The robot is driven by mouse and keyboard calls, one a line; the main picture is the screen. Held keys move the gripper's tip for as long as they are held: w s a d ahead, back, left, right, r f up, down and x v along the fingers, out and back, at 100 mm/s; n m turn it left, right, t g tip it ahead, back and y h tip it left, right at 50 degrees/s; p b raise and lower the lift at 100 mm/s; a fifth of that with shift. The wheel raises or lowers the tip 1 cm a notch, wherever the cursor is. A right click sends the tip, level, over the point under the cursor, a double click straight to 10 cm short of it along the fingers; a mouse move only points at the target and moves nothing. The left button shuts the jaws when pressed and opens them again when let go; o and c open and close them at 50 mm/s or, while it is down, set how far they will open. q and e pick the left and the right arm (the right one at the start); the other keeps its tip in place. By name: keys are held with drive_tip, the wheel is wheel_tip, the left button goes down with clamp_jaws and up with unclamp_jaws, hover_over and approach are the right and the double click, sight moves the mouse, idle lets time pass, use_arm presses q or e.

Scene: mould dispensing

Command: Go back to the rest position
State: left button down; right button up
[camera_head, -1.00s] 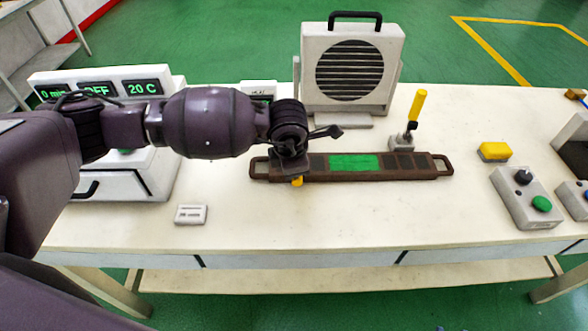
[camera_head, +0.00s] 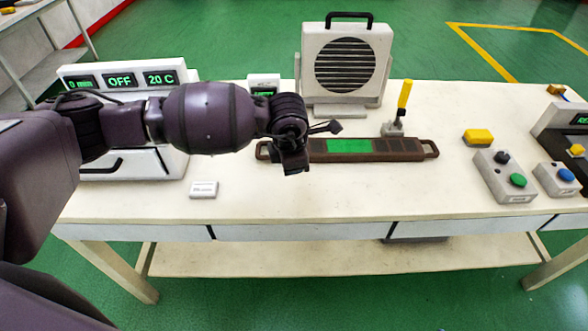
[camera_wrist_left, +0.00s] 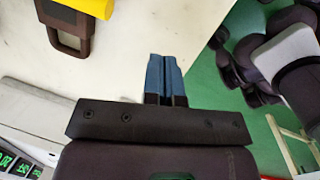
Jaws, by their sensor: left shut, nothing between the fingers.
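My left gripper (camera_head: 293,160) hangs in front of the left part of the mould tray in the head view. In the left wrist view its two blue fingers (camera_wrist_left: 165,80) are closed together with nothing between them. The long brown mould tray (camera_head: 398,149) lies on the table, with a green filled section (camera_head: 350,146) in its middle. Its end handle (camera_wrist_left: 67,40) shows in the wrist view, apart from the fingers, beside a yellow piece (camera_wrist_left: 85,6). My gripper hides part of the tray in the head view. My right gripper is not in view.
On the white table (camera_head: 330,200) stand a control unit with displays (camera_head: 119,79) at left, a fan box (camera_head: 346,65) behind, a yellow-handled lever (camera_head: 403,95), a yellow block (camera_head: 478,136) and button boxes (camera_head: 504,175) at right. A small white block (camera_head: 203,189) lies near the front.

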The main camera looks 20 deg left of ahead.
use_arm(q)
drive_tip(key=shift+s+r, duration=0.1)
drive_tip(key=shift+s, duration=0.1)
drive_tip(key=shift+w, duration=0.1)
drive_tip(key=shift+d, duration=0.1)
